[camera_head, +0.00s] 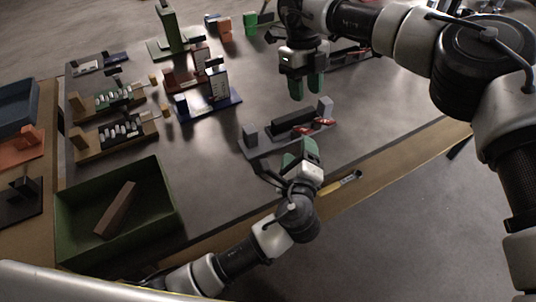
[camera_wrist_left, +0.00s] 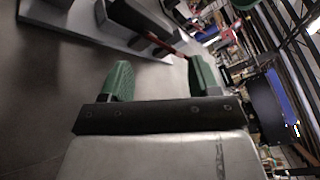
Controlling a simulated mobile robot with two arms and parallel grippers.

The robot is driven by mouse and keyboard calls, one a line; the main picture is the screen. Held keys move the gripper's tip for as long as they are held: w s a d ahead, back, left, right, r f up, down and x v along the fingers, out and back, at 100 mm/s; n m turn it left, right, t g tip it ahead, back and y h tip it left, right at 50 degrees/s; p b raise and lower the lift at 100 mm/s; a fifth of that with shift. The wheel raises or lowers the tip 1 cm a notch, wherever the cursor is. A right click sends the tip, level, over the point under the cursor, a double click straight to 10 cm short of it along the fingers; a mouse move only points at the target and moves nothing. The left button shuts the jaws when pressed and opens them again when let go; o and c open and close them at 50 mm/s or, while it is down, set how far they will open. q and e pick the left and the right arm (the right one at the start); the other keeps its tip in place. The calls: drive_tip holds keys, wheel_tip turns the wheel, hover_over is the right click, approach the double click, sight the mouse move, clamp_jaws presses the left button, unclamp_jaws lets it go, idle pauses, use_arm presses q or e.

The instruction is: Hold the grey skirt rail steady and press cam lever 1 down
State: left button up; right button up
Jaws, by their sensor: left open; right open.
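The grey skirt rail (camera_head: 270,142) is a long grey base with an upright grey block at each end and a dark bar (camera_head: 292,122) along its middle. Two small red levers (camera_head: 314,125) sit on its near right side; I cannot tell which is cam lever 1. My left gripper (camera_head: 301,152) is open just in front of the rail, partly covering its near edge. The left wrist view shows its two green fingers (camera_wrist_left: 160,80) apart and empty, with the rail (camera_wrist_left: 75,24) ahead and a red lever (camera_wrist_left: 181,48) beyond. My right gripper (camera_head: 306,87) is open and empty above and behind the rail.
A green bin (camera_head: 165,190) with a brown block (camera_head: 115,208) stands at the front left. Wooden racks (camera_head: 88,147), a blue-based fixture (camera_head: 208,108) and a red-based one (camera_head: 180,80) stand left of the rail. A yellow-and-black tool (camera_head: 342,183) lies near the front edge.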

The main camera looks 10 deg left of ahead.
sight(253, 133)
use_arm(q)
drive_tip(key=a+m+y, duration=0.1)
drive_tip(key=a+y, duration=0.1)
drive_tip(key=a+m+g+y, duration=0.1)
drive_tip(key=a+y, duration=0.1)
drive_tip(key=y, duration=0.1)
drive_tip(key=a+f+m+y, duration=0.1)
drive_tip(key=a+m+y, duration=0.1)
drive_tip(key=y, duration=0.1)
drive_tip(key=shift+g, duration=0.3)
drive_tip(key=shift+s+a+m+y, duration=0.2)
drive_tip(key=shift+a+m+y, duration=0.1)
drive_tip(key=shift+a+y, duration=0.25)
drive_tip(key=shift+w+a, duration=0.3)
drive_tip(key=shift+w, duration=0.15)
drive_tip(key=x, duration=0.9)
drive_tip(key=shift+w+a+f, duration=0.15)
drive_tip(key=shift+w+a, duration=0.05)
drive_tip(key=shift+a, duration=0.1)
drive_tip(key=shift+c, duration=0.3)
